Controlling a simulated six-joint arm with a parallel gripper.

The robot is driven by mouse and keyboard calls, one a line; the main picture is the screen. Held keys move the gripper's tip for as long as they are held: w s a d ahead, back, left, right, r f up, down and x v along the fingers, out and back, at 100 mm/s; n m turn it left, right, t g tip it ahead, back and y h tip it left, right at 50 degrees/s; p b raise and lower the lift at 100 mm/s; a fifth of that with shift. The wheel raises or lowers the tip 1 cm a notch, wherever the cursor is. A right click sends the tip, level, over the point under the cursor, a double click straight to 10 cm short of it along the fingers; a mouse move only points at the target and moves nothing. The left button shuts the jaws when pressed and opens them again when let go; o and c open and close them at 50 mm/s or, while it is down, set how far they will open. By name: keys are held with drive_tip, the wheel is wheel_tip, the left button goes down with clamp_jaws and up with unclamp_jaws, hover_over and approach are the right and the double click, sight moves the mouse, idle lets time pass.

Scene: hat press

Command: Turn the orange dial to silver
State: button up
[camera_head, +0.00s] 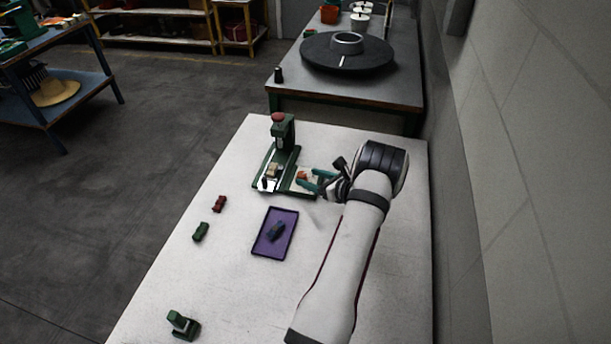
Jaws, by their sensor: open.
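The green press (284,132) with a red knob on top stands at the far end of the white table. A small orange part (302,175), which looks like the dial, sits on a pale plate at the right of the press base. My gripper (313,180) has teal fingers and reaches in from the right, close beside the orange part. It is open, with the fingers apart. I cannot tell whether a finger touches the dial. The dial's markings, including silver, are too small to read.
A purple tray (264,249) with a dark block (277,231) lies nearer on the white table (225,270). A red block (219,203), a green block (201,231) and a larger green piece (183,325) stand at left. A grey wall (530,150) rises at right.

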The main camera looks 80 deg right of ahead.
sight(302, 176)
drive_tip(key=shift+x, duration=1.25)
clamp_jaws()
